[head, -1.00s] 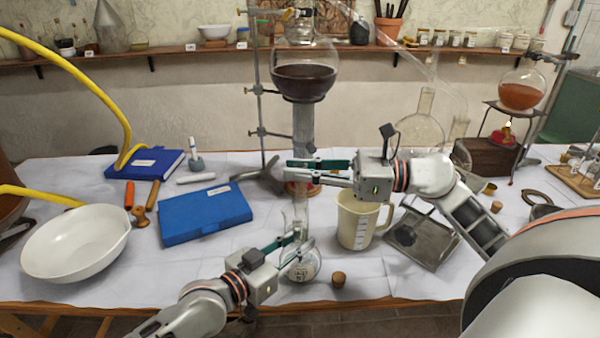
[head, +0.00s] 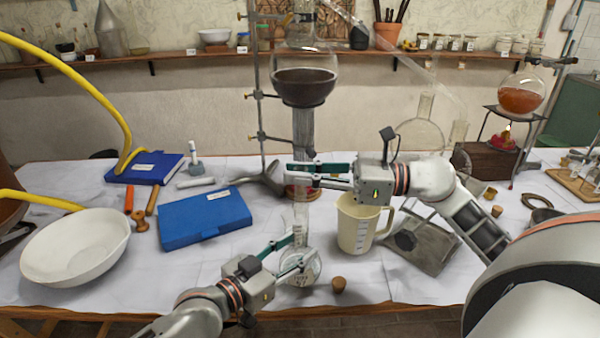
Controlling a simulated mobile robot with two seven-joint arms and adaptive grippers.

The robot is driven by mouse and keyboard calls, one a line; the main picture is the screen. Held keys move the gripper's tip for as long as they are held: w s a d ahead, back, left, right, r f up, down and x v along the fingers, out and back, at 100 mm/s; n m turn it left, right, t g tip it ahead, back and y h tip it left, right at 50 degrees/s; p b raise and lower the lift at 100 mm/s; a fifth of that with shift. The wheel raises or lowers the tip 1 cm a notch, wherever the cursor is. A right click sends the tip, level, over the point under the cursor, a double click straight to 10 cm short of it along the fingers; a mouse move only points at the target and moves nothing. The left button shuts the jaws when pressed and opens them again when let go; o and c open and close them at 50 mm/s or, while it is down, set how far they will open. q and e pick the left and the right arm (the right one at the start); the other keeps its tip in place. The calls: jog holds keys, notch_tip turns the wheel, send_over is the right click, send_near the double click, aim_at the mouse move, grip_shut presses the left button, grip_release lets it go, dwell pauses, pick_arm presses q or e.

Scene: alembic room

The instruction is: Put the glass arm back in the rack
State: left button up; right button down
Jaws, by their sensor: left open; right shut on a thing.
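A long clear glass arm (head: 400,53) slopes down to the right from near the top of the tall glass apparatus. Its ends are hard to make out. My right gripper (head: 303,175) is shut at the top of a clear glass neck (head: 301,212), in front of the apparatus. What lies between its fingers is hard to see. Below, a small round flask (head: 309,277) with a label stands on the table. My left gripper (head: 298,250) is open beside this flask, its fingertips overlapping the glass in the picture. A wooden rack (head: 575,184) with small glassware is at the far right.
A blue box (head: 204,217) and white bowl (head: 75,247) are left.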

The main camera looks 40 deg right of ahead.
jog(key=shift+r, duration=0.25)
pick_arm(q)
jog(key=s+a+r+p, duration=0.2)
jog(key=a+r, duration=0.3)
jog(key=a, duration=0.5)
jog(key=shift+s+a, duration=0.2)
jog(key=shift+a, duration=0.2)
pick_arm(e)
notch_tip(320, 180, up, 4)
jog(key=shift+f, duration=0.2)
